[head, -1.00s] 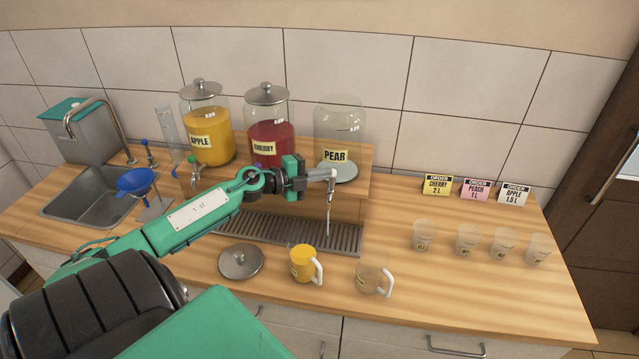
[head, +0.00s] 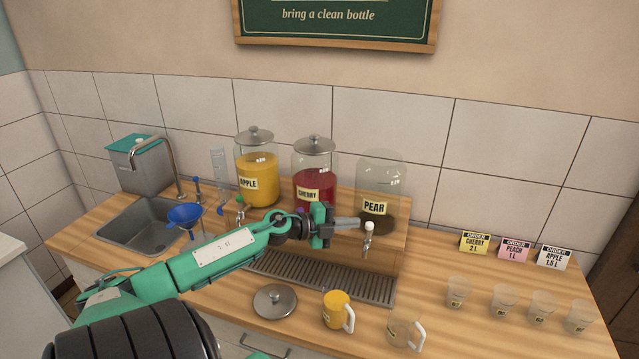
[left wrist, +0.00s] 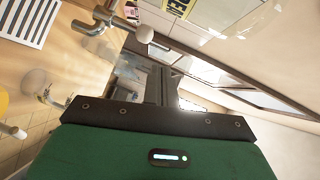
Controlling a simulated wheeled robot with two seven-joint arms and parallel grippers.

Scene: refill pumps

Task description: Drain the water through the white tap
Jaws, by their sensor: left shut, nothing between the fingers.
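The clear PEAR jar (head: 382,180) stands lidless on the wooden stand, with a dark bottom and no clear water level visible. Its metal tap with a white knob (head: 369,228) sticks out in front, over the drip tray (head: 300,272). No stream shows below the spout. My left gripper (head: 354,223) is shut and empty, its fingertips just left of the white knob; I cannot tell whether they touch. In the left wrist view the white knob (left wrist: 144,34) and part of the PEAR label (left wrist: 178,5) show beyond the fingers. My right gripper is out of view.
APPLE (head: 256,180) and CHERRY (head: 314,180) jars stand left of PEAR. A lid (head: 275,301), a yellow-filled mug (head: 336,310) and a clear mug (head: 403,330) lie in front. Several cups and order cards (head: 514,249) are at right; a sink (head: 150,228) is at left.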

